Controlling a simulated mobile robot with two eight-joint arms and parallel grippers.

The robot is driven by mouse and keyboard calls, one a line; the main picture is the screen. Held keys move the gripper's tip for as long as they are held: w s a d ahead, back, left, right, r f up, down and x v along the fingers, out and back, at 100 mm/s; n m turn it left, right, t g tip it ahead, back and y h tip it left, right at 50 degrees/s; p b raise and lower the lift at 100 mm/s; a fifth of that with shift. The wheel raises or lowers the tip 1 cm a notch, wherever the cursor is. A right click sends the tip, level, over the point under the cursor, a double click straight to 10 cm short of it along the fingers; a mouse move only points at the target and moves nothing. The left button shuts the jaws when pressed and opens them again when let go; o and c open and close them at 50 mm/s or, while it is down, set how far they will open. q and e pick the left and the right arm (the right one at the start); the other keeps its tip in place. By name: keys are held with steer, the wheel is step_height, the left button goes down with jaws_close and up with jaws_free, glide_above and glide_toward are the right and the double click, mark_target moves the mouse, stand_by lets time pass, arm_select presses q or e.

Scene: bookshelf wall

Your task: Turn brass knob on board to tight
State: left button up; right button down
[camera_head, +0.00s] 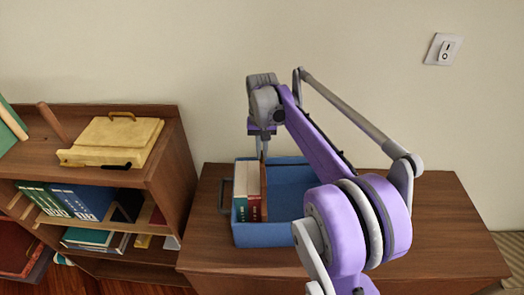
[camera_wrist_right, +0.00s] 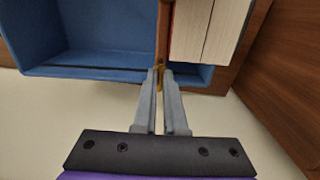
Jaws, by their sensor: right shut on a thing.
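The brass knob (camera_wrist_right: 159,79) shows as a small golden piece between my right fingertips in the right wrist view. It sits at the end of a thin brown upright board (camera_wrist_right: 162,32), beside the books in the blue bin. My right gripper (camera_wrist_right: 161,74) is shut on the knob at the bin's wall. In the head view my right gripper (camera_head: 262,152) points down at the back edge of the blue bin (camera_head: 262,236); the knob is too small to make out there. How tight the knob is cannot be told. My left gripper is not in view.
Upright books (camera_head: 247,180) stand left of the board in the head view. The bin's right part looks empty. The bin stands on a brown wooden cabinet (camera_head: 440,220). A bookshelf (camera_head: 185,165) with a yellow case (camera_head: 112,140) is at left. A wall switch (camera_head: 443,49) is upper right.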

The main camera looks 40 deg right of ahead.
mark_target(262, 154)
steer(key=c, duration=1.3)
jaws_free()
steer(key=shift+o, duration=0.2)
steer(key=shift+r, duration=0.1)
step_height(262, 154, up, 11)
steer(key=shift+f+p, duration=0.2)
steer(key=shift+p, duration=0.2)
steer(key=shift+f, duration=0.1)
